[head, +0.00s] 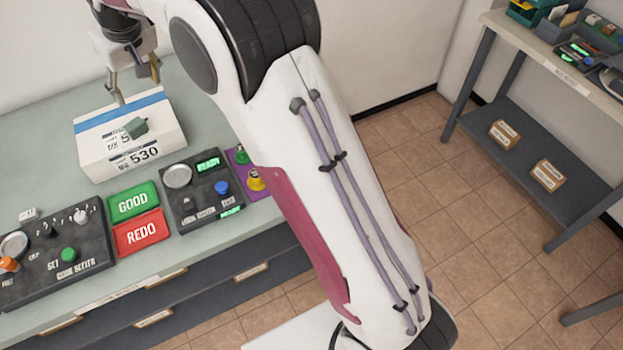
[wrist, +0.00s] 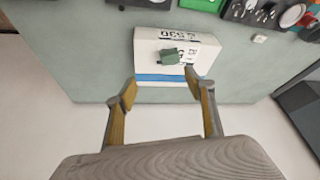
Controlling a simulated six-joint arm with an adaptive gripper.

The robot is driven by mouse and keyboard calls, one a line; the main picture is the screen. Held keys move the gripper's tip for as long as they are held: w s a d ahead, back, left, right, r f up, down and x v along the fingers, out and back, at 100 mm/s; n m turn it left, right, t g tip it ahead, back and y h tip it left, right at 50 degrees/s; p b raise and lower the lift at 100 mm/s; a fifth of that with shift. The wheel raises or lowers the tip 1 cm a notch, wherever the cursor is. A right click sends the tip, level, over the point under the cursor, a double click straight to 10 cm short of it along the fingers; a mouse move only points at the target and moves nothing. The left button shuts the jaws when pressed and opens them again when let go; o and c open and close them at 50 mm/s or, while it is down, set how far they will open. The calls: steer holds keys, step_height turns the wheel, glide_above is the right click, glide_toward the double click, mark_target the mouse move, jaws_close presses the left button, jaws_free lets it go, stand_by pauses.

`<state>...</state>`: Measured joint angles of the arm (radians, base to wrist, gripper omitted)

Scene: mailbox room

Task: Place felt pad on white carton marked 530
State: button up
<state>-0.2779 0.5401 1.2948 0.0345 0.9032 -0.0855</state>
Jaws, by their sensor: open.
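The white carton marked 530 (head: 100,153) stands on the pale green worktop, with a blue stripe along its top. It also shows in the wrist view (wrist: 147,48). A small dark green felt pad (head: 136,128) lies on the carton's top, over part of the printed label. The pad also shows in the wrist view (wrist: 169,56). My gripper (head: 131,92) is open above the far side of the carton.
A green GOOD tray (head: 133,202) and a red REDO tray (head: 142,233) lie in front of the carton. Control panels stand on both sides of them, the left one (head: 60,255) and the right one (head: 205,195). The worktop behind the carton is clear.

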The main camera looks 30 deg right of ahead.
steer(key=s+d+r+m, duration=0.1)
steer(key=s+d+r, duration=0.45)
steer(key=s, duration=0.45)
steer(key=s+d+r+m, duration=0.1)
steer(key=s+d+r, duration=0.3)
steer(key=s+d, duration=0.45)
steer(key=s+d+f+m, duration=0.1)
steer(key=s+d+f, duration=0.1)
steer(key=s, duration=1)
steer(key=s+d+f+m+t+h, duration=0.1)
steer(key=s+d+f, duration=0.2)
steer(key=s, duration=0.9)
steer(key=shift+f+h, duration=0.3)
steer(key=shift+f, duration=0.25)
steer(key=shift+d, duration=0.1)
